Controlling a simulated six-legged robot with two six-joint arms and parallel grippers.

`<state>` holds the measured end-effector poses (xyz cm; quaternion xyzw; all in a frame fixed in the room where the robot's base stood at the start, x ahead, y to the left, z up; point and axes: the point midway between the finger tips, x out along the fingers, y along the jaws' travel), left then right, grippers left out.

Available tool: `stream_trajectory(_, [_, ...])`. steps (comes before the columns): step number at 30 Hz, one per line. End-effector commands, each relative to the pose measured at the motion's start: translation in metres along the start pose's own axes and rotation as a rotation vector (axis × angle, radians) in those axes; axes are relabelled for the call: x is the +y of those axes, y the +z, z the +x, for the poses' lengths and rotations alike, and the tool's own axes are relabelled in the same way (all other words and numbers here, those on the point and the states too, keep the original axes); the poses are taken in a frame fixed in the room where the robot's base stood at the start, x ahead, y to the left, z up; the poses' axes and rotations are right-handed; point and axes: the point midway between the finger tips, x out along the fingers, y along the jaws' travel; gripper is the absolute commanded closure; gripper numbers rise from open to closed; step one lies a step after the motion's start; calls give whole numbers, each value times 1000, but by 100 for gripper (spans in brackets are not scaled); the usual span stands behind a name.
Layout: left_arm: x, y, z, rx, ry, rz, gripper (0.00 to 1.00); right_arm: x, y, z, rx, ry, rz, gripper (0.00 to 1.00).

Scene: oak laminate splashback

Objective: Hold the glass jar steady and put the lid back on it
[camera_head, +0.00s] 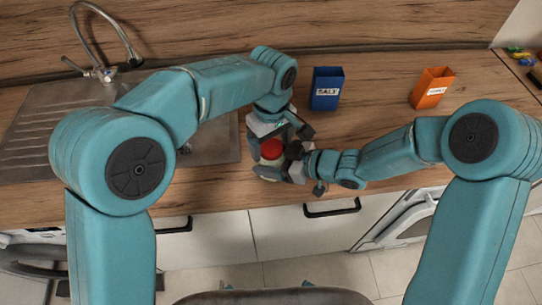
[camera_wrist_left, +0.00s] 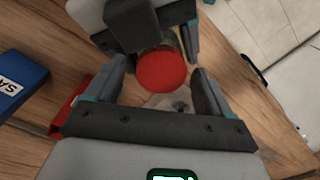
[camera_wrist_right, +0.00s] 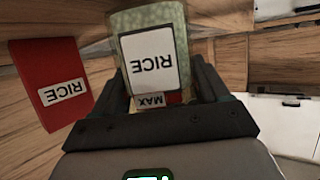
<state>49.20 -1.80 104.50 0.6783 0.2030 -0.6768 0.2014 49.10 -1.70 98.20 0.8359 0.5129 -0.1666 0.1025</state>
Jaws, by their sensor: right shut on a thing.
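The round red lid (camera_head: 271,149) shows from above in the head view, over the glass jar. In the left wrist view the lid (camera_wrist_left: 161,69) lies between the fingers of my left gripper (camera_wrist_left: 160,85), with a gap on each side, so that gripper is open. My right gripper (camera_wrist_right: 163,85) is shut on the jar (camera_wrist_right: 150,62), which has a white RICE label and pale, speckled contents. A strip of red shows by the small MAX label at the jar's end. I cannot tell whether the lid is fully seated. Both grippers are close together over the counter.
A blue SALT box (camera_head: 327,88) and an orange box (camera_head: 432,87) stand at the back of the wooden counter. A red RICE box (camera_wrist_right: 62,85) is close to the jar. A sink with a tap (camera_head: 105,72) is at the left. Drawers line the front.

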Motion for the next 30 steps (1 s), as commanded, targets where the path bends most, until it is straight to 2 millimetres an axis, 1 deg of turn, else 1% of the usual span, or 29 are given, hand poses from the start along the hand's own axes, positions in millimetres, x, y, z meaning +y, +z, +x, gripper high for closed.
stream_trajectory(4, [0, 0, -5, 1, 1, -1, 18, 0, -1, 0, 2, 1, -1, 100])
stream_trajectory(9, [0, 0, -28, 2, 2, 0, 18, 1, -1, 0, 2, 1, -1, 100])
stream_trajectory(13, [0, 0, -42, 1, 1, 0, 18, 1, -1, 0, 2, 1, -1, 100])
stream_trajectory(16, [0, 0, -45, 0, 0, 0, 18, 1, -1, 0, 2, 1, -1, 100])
stream_trajectory(22, [0, 0, -45, 0, -1, -1, 18, 1, -1, 0, 2, 1, -1, 100])
stream_trajectory(24, [0, 0, -45, 0, -1, -1, 0, 1, -1, 0, 2, 1, -1, 100])
stream_trajectory(30, [0, 0, -45, 0, -1, -1, 0, 1, -1, 0, 2, 1, -1, 100])
